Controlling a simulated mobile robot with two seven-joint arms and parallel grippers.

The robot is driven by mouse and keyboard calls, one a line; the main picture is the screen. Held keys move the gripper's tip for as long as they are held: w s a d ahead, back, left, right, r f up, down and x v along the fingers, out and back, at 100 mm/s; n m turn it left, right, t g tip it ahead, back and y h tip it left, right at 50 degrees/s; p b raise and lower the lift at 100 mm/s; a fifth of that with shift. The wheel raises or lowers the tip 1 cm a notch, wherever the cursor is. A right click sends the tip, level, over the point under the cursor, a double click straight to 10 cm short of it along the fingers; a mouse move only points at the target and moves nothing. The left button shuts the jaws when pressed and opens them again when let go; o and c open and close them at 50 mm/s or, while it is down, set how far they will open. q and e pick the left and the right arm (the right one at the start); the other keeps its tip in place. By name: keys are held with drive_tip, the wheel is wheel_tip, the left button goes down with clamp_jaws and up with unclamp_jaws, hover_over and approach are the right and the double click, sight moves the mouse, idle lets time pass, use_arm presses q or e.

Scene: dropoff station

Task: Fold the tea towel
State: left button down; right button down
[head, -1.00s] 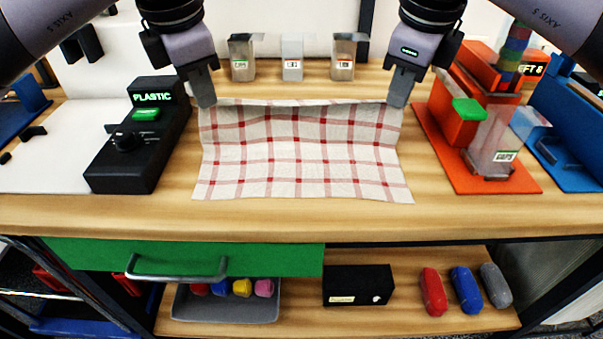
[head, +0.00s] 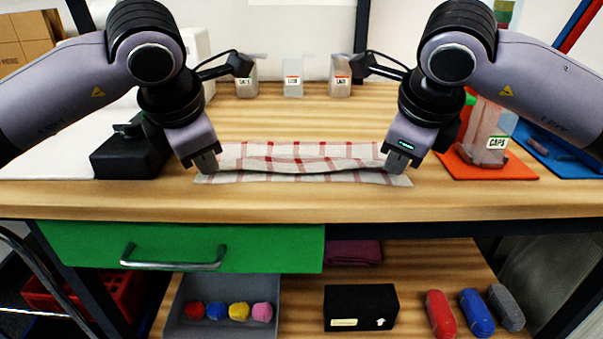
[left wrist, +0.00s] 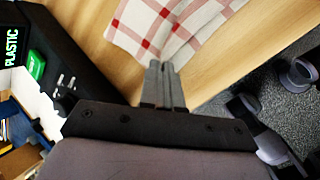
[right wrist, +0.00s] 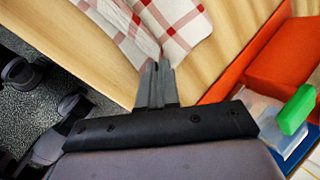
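The tea towel (head: 300,150), white with a red check, lies on the wooden table in a low, wide doubled strip. Its far part is brought over toward the near edge, with a raised ridge across the middle. My left gripper (head: 207,163) is shut on the towel's left corner, just above the table. My right gripper (head: 396,160) is shut on the right corner at about the same height. The towel also shows at the fingertips in the left wrist view (left wrist: 165,25) and the right wrist view (right wrist: 150,25).
Several clear bins (head: 293,78) stand at the back. A black box (head: 128,158) is on the left, and an orange stand with a clear caps container (head: 487,135) is on the right. A green drawer (head: 180,245) is below the front edge. The table behind the towel is clear.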

use_arm(q)
drive_tip(key=shift+a+f, duration=0.15)
drive_tip(key=shift+f, duration=0.15)
use_arm(e)
drive_tip(key=shift+d+f, duration=0.1)
drive_tip(key=shift+f, duration=0.2)
use_arm(q)
drive_tip(key=c, duration=1)
unclamp_jaws()
use_arm(e)
drive_tip(key=c, duration=1)
unclamp_jaws()
use_arm(q)
drive_tip(key=shift+s, duration=0.1)
use_arm(e)
drive_tip(key=shift+s, duration=0.1)
